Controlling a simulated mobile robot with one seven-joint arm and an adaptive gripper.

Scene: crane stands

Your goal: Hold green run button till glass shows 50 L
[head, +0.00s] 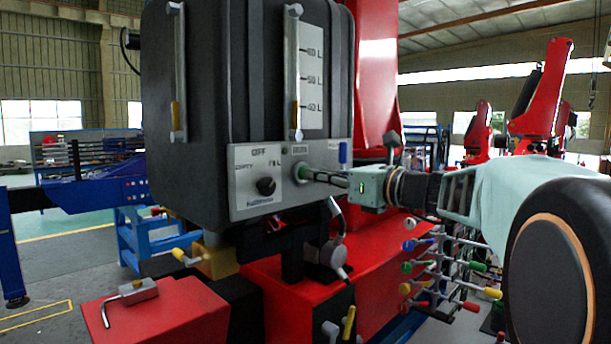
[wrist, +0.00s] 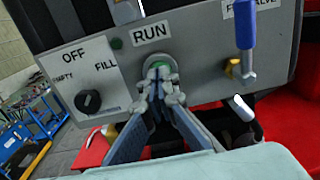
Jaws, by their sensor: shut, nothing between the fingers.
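The green run button (wrist: 160,66) sits in a round grey collar under the RUN label in the wrist view. My gripper (wrist: 160,88) is shut, its fingertips right at the button and covering its lower part. They seem to touch it; I cannot tell how far it is pressed. In the head view my gripper (head: 312,174) reaches the panel from the right. The sight glass (head: 294,75) stands upright on the dark tank beside a scale marked 60, 50 and 40 L. Its amber fluid tops out near the 40 L mark, below 50 L.
A black selector knob (wrist: 88,101) with OFF, EMPTY and FILL labels is left of the button; its setting is unclear. A blue-handled valve (wrist: 245,25) is close on the right. A small dark green lamp (wrist: 116,43) is beside RUN. Coloured levers (head: 440,265) stand lower right.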

